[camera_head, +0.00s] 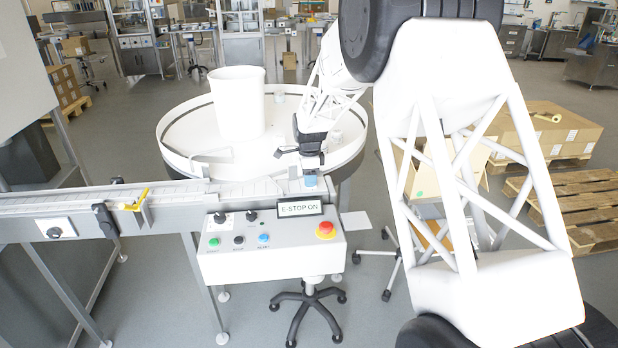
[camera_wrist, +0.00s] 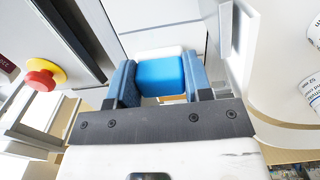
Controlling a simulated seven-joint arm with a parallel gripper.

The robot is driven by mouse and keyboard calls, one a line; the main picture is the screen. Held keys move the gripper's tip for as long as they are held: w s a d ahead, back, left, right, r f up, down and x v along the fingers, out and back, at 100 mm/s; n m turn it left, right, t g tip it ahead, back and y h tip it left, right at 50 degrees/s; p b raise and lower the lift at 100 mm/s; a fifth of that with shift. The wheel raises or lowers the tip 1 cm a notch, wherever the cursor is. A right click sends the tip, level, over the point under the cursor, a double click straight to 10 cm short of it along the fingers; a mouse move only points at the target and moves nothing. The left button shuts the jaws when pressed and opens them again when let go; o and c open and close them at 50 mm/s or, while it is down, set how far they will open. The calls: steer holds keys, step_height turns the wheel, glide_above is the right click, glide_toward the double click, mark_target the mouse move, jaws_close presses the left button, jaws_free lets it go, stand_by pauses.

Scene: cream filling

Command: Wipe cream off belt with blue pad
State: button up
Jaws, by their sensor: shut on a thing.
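My gripper (camera_head: 310,165) is over the right end of the conveyor belt (camera_head: 80,197) in the head view. It is shut on the blue pad (camera_head: 310,180). In the wrist view the blue pad (camera_wrist: 160,77) sits between the two fingers of my gripper (camera_wrist: 160,85), with a white strip along its far edge. The pale belt surface (camera_wrist: 165,22) lies beyond it. I cannot tell whether the pad touches the belt. I cannot make out cream against the white surfaces.
A control box (camera_head: 270,245) with an E-stop button (camera_head: 326,230) stands in front of the belt's right end. A round white table (camera_head: 185,145) with a tall white bin (camera_head: 238,100) lies behind. A yellow-edged bracket (camera_head: 136,200) crosses the belt. Cartons (camera_head: 545,130) and pallets (camera_head: 580,200) are right.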

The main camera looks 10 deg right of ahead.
mark_target(295, 186)
steer(key=shift+a, duration=2.35)
step_height(295, 186, up, 8)
steer(key=shift+d, duration=0.1)
steer(key=s+d+f, duration=0.2)
steer(key=s+d, duration=0.3)
steer(key=s, duration=0.5)
steer(key=s+d+f, duration=0.2)
steer(key=s+d, duration=0.3)
steer(key=s, duration=0.6)
steer(key=s+d+f, duration=0.2)
steer(key=s+d, duration=0.3)
steer(key=s, duration=0.5)
steer(key=shift+s+f, duration=0.15)
steer(key=shift+s, duration=0.05)
steer(key=shift+w+d, duration=0.1)
steer(key=w, duration=0.5)
steer(key=w+d+f, duration=0.1)
steer(key=w, duration=0.9)
steer(key=shift+d+f, duration=0.2)
